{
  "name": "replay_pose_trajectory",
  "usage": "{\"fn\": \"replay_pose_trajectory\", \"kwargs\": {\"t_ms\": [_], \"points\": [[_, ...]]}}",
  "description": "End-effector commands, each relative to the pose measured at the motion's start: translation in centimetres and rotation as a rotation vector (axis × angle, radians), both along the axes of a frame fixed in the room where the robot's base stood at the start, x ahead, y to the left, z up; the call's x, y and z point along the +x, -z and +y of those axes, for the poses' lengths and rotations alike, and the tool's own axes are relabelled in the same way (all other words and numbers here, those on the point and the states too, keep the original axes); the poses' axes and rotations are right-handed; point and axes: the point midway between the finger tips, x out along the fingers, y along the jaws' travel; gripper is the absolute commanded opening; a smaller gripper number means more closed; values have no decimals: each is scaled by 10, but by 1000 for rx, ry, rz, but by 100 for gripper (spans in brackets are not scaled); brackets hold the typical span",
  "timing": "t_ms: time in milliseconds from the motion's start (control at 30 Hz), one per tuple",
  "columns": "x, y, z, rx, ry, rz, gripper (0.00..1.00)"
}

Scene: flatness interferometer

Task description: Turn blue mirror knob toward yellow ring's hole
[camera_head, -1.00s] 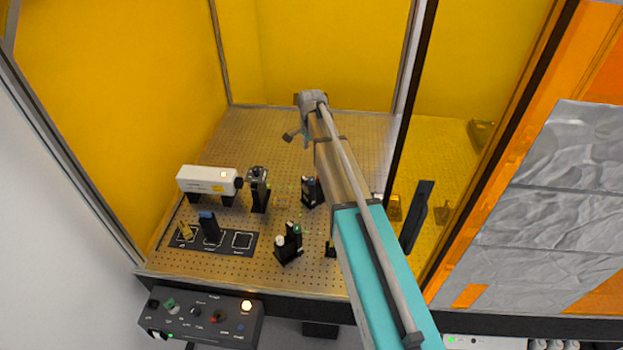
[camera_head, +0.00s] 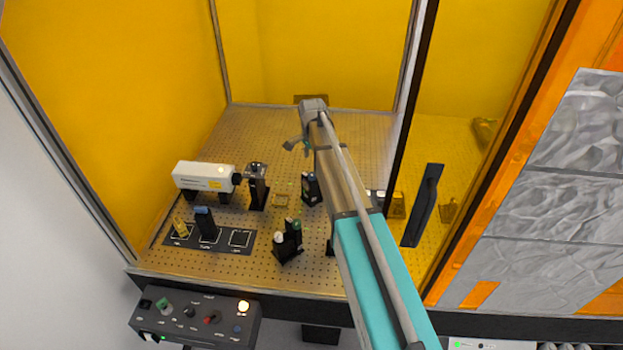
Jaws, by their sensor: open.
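My gripper (camera_head: 298,144) is at the end of my raised arm, above the back part of the perforated board; it is open and looks empty. A small dark mount (camera_head: 310,188) stands below it, close to the arm, with a faint bluish mark on top that may be the blue mirror knob. Another dark mount (camera_head: 287,246) in front carries a white knob and a green knob. A yellow ring with a hole cannot be made out; part of the board lies hidden behind my arm.
A white laser box (camera_head: 204,178) and a dark post mount (camera_head: 257,187) stand at the left. A black tray (camera_head: 218,247) holds a yellow piece and a blue-topped piece. A knobbed control box (camera_head: 195,318) sits in front. A dark-handled amber panel (camera_head: 424,205) bounds the right.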

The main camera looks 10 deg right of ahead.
Motion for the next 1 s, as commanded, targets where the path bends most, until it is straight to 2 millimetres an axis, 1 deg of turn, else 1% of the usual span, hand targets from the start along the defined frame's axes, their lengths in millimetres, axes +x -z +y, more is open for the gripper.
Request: {"fn": "replay_pose_trajectory", "kwargs": {"t_ms": [33, 700, 1000], "points": [[0, 8, 0, 0, 0, 0, 74], [0, 58, -1, 0, 1, 0, 74], [0, 71, -2, 0, 2, 0, 74]]}}
